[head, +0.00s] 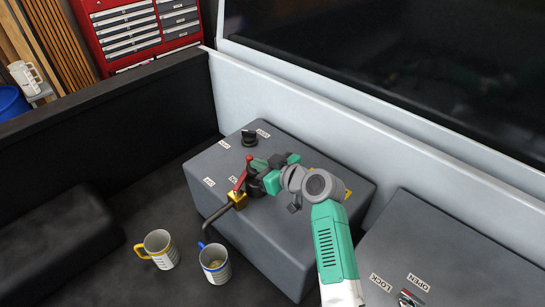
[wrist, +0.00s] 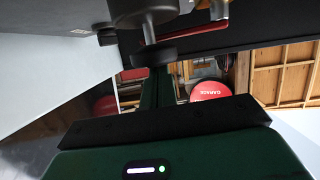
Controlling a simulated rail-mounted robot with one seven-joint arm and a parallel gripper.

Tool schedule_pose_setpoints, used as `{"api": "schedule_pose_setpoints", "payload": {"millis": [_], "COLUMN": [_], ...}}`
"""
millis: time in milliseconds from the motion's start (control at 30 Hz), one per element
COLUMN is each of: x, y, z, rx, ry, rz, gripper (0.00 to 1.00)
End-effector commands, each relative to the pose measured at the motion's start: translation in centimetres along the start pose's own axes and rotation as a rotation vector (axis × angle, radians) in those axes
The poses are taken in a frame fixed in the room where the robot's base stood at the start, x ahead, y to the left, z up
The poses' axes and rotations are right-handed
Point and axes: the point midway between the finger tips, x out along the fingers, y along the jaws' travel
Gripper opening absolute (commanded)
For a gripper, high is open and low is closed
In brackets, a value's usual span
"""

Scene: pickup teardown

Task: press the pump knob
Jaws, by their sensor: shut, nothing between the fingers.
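My gripper (head: 259,166) is shut and empty over the top of a grey box (head: 310,205), close beside a red lever (head: 241,175) on a brass valve (head: 237,198). In the wrist view its dark green fingers (wrist: 160,88) point up toward a dark round disc (wrist: 154,56) on a short metal stem. This looks like a knob; I cannot tell whether the fingers touch it. The red lever (wrist: 190,36) crosses behind the stem there. A black knob (head: 249,138) stands at the back left of the box top. I cannot tell for sure which is the pump knob.
A bent pipe (head: 214,219) runs down from the valve. Two mugs, one with a yellow handle (head: 160,250) and one with a blue handle (head: 214,263), stand left of the box. A second grey box (head: 440,255) is at the right. A pale wall (head: 330,125) rises behind.

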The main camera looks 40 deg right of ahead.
Motion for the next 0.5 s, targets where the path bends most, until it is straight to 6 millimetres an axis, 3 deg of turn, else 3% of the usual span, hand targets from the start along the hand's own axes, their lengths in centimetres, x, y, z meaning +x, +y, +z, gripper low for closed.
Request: {"api": "schedule_pose_setpoints", "payload": {"millis": [100, 167, 300, 500], "x": [-0.8, -2.2, -5.6, -9.2], "y": [-0.1, 0.0, -0.1, -0.1], "z": [-3.5, -2.6, -2.6, -2.7], "rx": [-0.005, -0.001, -0.003, -0.003], "ry": [0.005, 0.005, 0.006, 0.006], "rz": [-0.001, 0.001, 0.002, 0.0], "gripper": [0.0, 0.0, 0.0, 0.0]}}
